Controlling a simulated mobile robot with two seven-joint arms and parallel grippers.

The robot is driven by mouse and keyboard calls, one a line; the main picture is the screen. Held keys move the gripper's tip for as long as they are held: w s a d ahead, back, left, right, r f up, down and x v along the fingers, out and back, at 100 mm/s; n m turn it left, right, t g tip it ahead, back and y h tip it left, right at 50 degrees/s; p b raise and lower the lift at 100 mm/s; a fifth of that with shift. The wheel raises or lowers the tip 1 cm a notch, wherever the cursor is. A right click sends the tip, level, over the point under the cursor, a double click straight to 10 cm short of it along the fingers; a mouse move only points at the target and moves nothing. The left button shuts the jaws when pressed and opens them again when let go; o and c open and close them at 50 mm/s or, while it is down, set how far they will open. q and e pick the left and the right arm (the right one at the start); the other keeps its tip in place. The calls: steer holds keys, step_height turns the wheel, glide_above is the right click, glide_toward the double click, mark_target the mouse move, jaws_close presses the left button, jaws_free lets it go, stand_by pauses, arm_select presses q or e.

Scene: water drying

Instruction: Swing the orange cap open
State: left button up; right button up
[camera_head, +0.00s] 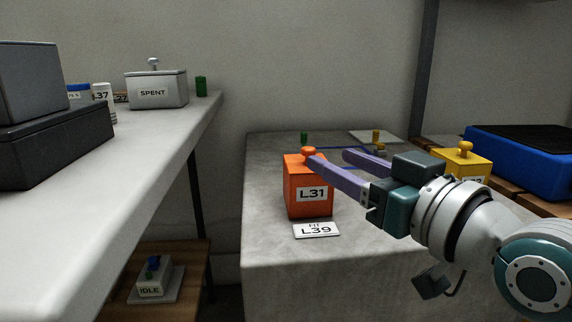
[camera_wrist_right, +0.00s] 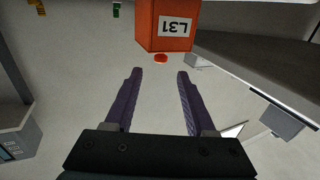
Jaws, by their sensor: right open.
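The orange box (camera_head: 307,188) labelled L31 stands on the grey block. Its orange cap (camera_head: 308,151) has a round knob and sits on top, looking closed. In the right wrist view the box (camera_wrist_right: 165,14) is upside down at the top, and the knob of the cap (camera_wrist_right: 161,59) shows below it. My right gripper (camera_head: 329,157) is open and empty, with its purple fingers reaching in from the right at about cap height. In the right wrist view the knob lies just beyond the gap between the fingertips (camera_wrist_right: 159,73). My left gripper is not in view.
A plate marked L39 (camera_head: 316,230) lies in front of the orange box. A yellow box (camera_head: 463,162) stands to the right, partly behind my right arm, near a blue crate (camera_head: 510,165). A white counter (camera_head: 90,225) on the left holds a SPENT box (camera_head: 157,90).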

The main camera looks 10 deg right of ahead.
mark_target(313, 150)
steer(key=b+x, duration=0.2)
steer(key=x, duration=0.2)
steer(key=shift+w+a+f, duration=0.15)
steer(key=shift+w, duration=0.1)
steer(key=shift+w+a, duration=0.25)
steer(key=shift+w, duration=0.35)
steer(key=shift+c, duration=0.3)
steer(key=c, duration=0.3)
jaws_close()
